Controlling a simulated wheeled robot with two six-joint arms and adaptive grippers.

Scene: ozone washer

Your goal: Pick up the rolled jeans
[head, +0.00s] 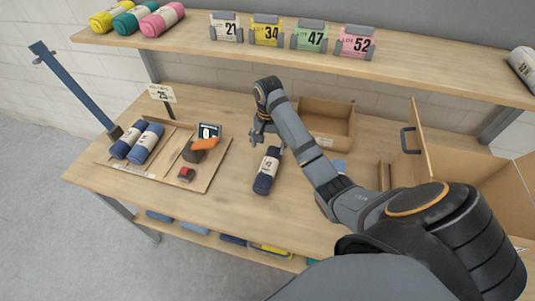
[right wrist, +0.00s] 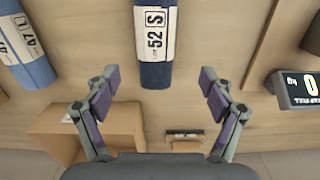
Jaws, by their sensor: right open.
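A rolled pair of dark blue jeans (head: 267,172) with a white paper band lies on the wooden table in the head view, near the middle. In the right wrist view this roll (right wrist: 156,70) shows a label reading 52 S, and its near end lies ahead of the gap between my fingers. My right gripper (head: 268,136) is over the table just beyond the roll's far end. It is open and empty in the right wrist view (right wrist: 157,92), apart from the roll. A second blue roll (right wrist: 22,50), labelled 47 L, is at the left there. My left gripper is not in view.
An open cardboard box (head: 325,122) stands behind. A larger open box (head: 505,190) is at right. A shelf (head: 290,58) overhangs the back.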

